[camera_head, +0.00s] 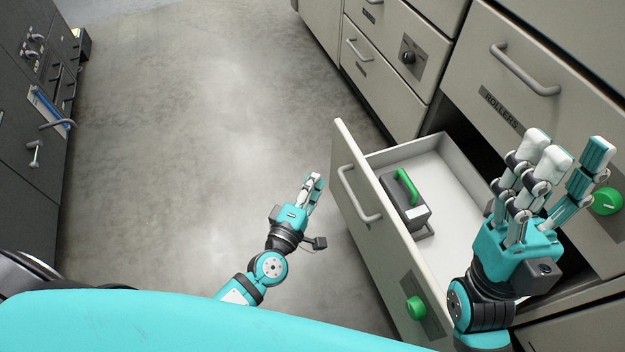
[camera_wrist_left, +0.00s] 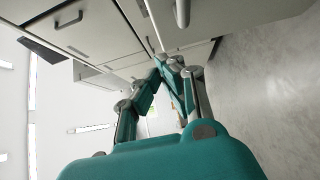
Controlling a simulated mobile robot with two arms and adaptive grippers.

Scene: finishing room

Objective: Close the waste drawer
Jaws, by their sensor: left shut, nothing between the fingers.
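The open drawer (camera_head: 352,225) is pulled well out of the cabinet on the right; its front has a grey bar handle (camera_head: 360,196) and a green knob (camera_head: 416,308). No label naming it waste is readable. My left gripper (camera_head: 314,183) is shut and empty, in front of the drawer front and left of the handle, apart from it in the head view. In the left wrist view its fingertips (camera_wrist_left: 172,62) come together below pale cabinet fronts. My right gripper (camera_head: 570,150) is open and empty, raised over the drawer's right side and hiding part of its interior.
A dark case with a green handle (camera_head: 405,203) sits inside the drawer. Above is a shut drawer labelled ROLLERS (camera_head: 500,109); another green knob (camera_head: 607,201) is at the right. Dark cabinets (camera_head: 35,150) stand at the left. The concrete floor (camera_head: 200,130) between is clear.

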